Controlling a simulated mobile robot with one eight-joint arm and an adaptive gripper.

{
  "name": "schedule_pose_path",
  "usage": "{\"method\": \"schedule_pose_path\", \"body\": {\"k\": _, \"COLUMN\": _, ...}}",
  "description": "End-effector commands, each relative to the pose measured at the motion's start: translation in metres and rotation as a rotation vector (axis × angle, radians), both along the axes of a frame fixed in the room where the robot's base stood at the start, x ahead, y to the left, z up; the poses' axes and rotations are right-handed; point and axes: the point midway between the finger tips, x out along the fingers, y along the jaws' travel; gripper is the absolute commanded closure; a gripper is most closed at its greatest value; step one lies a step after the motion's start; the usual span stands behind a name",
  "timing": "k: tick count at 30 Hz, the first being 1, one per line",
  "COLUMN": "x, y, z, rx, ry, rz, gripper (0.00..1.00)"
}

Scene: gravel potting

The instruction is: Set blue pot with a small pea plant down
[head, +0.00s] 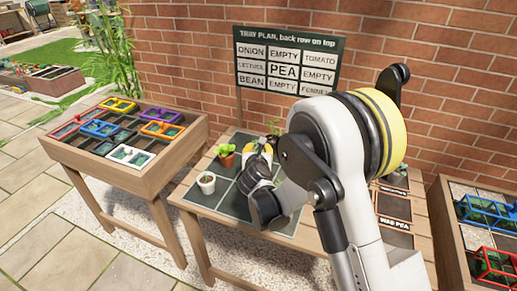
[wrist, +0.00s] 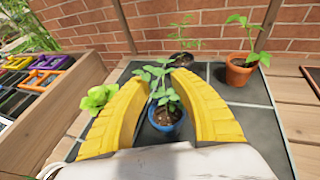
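The blue pot (wrist: 167,124) holds a small leafy green plant (wrist: 160,84) and dark soil. It shows between the yellow fingers of my gripper (wrist: 161,77) in the wrist view, upright over the dark tray (wrist: 226,112). The fingers curve in on both sides of it and look shut on it. I cannot tell whether its base touches the tray. In the head view my gripper (head: 262,160) is over the middle of the tray (head: 205,200), and the blue pot is hidden. The tray plan sign (head: 288,62) shows PEA in the centre cell.
A terracotta pot with light green leaves (head: 225,157) and a white pot (head: 206,183) stand at the tray's left. Behind are a dark pot (wrist: 182,61) and a terracotta pot (wrist: 240,69). A crate table (head: 165,160) stands left, another crate (head: 462,190) right; a brick wall lies behind.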

Motion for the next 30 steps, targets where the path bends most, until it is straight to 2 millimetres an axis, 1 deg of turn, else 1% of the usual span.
{"method": "schedule_pose_path", "body": {"k": 2, "x": 0.0, "y": 0.0, "z": 0.005, "rx": 0.0, "ry": 0.0, "rz": 0.0, "gripper": 0.73}}
{"method": "schedule_pose_path", "body": {"k": 5, "x": -0.014, "y": 0.0, "z": 0.01, "rx": -0.001, "ry": 0.0, "rz": 0.0, "gripper": 0.73}}
{"method": "schedule_pose_path", "body": {"k": 12, "x": -0.067, "y": 0.001, "z": 0.029, "rx": 0.0, "ry": 0.0, "rz": 0.002, "gripper": 0.73}}
{"method": "schedule_pose_path", "body": {"k": 15, "x": -0.086, "y": 0.001, "z": 0.035, "rx": -0.001, "ry": 0.0, "rz": 0.003, "gripper": 0.73}}
{"method": "schedule_pose_path", "body": {"k": 18, "x": -0.1, "y": 0.001, "z": 0.039, "rx": 0.0, "ry": 0.001, "rz": 0.001, "gripper": 0.73}}
{"method": "schedule_pose_path", "body": {"k": 23, "x": -0.112, "y": 0.001, "z": 0.043, "rx": -0.001, "ry": 0.0, "rz": 0.0, "gripper": 0.73}}
{"method": "schedule_pose_path", "body": {"k": 28, "x": -0.114, "y": -0.001, "z": 0.044, "rx": 0.01, "ry": 0.002, "rz": -0.006, "gripper": 0.73}}
{"method": "schedule_pose_path", "body": {"k": 30, "x": -0.114, "y": -0.008, "z": 0.049, "rx": 0.055, "ry": 0.013, "rz": -0.032, "gripper": 0.73}}
